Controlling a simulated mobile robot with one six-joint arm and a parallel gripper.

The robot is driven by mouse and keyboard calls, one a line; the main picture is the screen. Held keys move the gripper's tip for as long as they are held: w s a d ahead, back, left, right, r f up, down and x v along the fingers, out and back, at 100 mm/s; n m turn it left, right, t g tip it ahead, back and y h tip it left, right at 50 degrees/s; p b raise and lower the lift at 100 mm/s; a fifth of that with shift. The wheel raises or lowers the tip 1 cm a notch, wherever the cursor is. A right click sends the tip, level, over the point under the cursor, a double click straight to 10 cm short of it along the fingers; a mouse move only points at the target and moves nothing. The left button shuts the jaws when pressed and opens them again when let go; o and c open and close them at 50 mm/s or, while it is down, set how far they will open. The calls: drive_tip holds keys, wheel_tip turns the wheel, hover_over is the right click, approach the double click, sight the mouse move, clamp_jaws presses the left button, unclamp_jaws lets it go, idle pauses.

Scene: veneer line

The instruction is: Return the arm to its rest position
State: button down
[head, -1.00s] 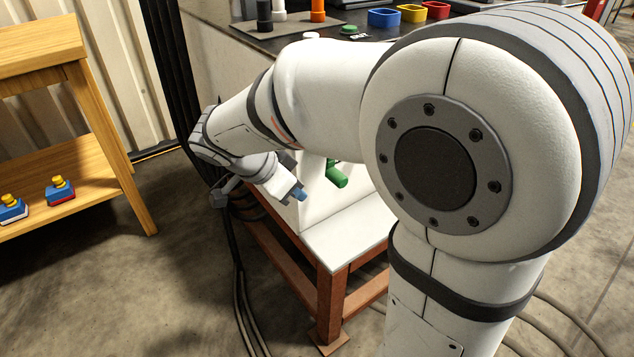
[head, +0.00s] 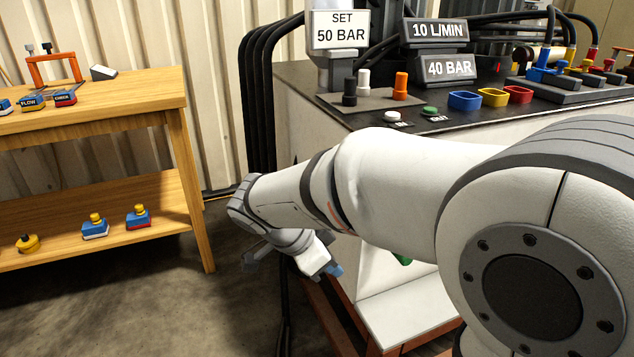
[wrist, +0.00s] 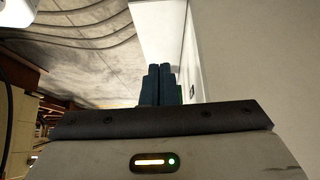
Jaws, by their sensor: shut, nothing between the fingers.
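My arm reaches out to the left in the head view, folded down at the wrist. My gripper (head: 335,271) points down and right, in front of the machine cabinet and above the left edge of its white lower shelf (head: 410,305). In the wrist view the two blue-grey fingertips (wrist: 158,75) are pressed together with nothing between them. A green part (head: 402,259) on the cabinet front is mostly hidden behind my arm.
The cabinet top (head: 300,80) carries buttons, coloured cups (head: 465,100), valves and signs. A wooden shelf unit (head: 180,150) at left holds blue, red and yellow parts. Open floor (head: 150,310) lies between them. Black hoses (head: 262,100) run down beside the cabinet.

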drive_tip(key=s+d+r+n+y+p, duration=0.2)
drive_tip(key=s+d+r+n+p, duration=0.1)
drive_tip(key=r+p, duration=0.7)
drive_tip(key=s+d+r+n+y+p, duration=0.2)
drive_tip(key=s+d+r+n+p, duration=0.2)
drive_tip(key=r+p, duration=0.6)
drive_tip(key=s+d+r+n+y+p, duration=0.2)
drive_tip(key=s+d+r+n+p, duration=0.1)
drive_tip(key=r+n+p, duration=0.4)
wheel_tip(320, 180, up, 4)
drive_tip(key=s+p, duration=0.1)
drive_tip(key=p, duration=0.4)
drive_tip(key=shift+s+d+f+y, duration=0.15)
drive_tip(key=shift+s+f+y, duration=0.05)
drive_tip(key=shift+s+y, duration=0.1)
